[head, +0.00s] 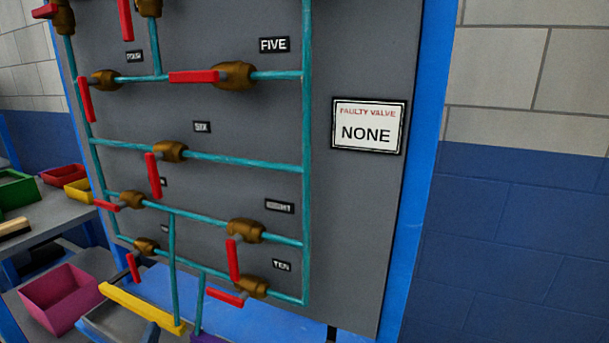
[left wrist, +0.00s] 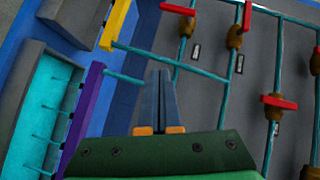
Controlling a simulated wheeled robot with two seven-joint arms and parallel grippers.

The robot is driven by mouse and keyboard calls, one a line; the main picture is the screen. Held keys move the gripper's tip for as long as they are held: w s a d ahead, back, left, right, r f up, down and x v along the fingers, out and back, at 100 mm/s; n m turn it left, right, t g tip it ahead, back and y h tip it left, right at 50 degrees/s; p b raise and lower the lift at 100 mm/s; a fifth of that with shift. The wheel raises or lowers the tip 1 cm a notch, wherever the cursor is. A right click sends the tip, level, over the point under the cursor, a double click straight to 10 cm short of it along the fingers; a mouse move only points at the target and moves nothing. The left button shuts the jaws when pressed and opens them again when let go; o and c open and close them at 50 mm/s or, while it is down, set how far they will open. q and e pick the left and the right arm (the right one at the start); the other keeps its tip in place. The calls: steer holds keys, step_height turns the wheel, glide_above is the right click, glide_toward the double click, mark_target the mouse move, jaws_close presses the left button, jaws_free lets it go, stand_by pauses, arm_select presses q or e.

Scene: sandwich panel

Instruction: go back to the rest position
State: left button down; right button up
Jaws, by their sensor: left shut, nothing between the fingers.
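My left gripper (left wrist: 160,75) shows in the left wrist view, its two dark fingers together with nothing between them. It is in front of the valve panel and no finger clearly touches a pipe. I cannot make it out clearly in the head view. My right gripper is in neither view. The grey panel (head: 355,230) carries teal pipes with brass valves and red handles, some handles along their pipes and some across. A sign (head: 368,126) on it reads "FAULTY VALVE NONE".
A yellow bar (head: 142,307) is at the panel's lower left; a purple bar (left wrist: 82,118) is near it in the wrist view. A pink bin (head: 62,297), a red bin (head: 66,174) and a green bin (head: 18,190) stand at left. A blue-and-grey wall (head: 520,240) is at right.

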arm_select(q)
steer(key=s+d+f+n+g+h+p, duration=0.1)
steer(key=s+d+f+n+g+h, duration=0.25)
steer(key=s+d+f+g, duration=0.45)
steer(key=s+d+f+n+g+h, duration=0.25)
steer(key=s+f+n+g, duration=0.2)
steer(key=s+f, duration=0.7)
step_height(320, 180, down, 10)
steer(key=s+p, duration=0.2)
steer(key=p, duration=0.3)
steer(key=s+f+g+p, duration=0.1)
steer(key=s+f+p, duration=0.1)
steer(key=s, duration=0.4)
steer(key=s+a+f+p, duration=0.1)
steer(key=s+f+p, duration=0.1)
steer(key=s+f, duration=0.2)
steer(key=shift+s+a+f+g, duration=0.25)
steer(key=shift+s+f+g, duration=0.1)
steer(key=shift+s, duration=0.7)
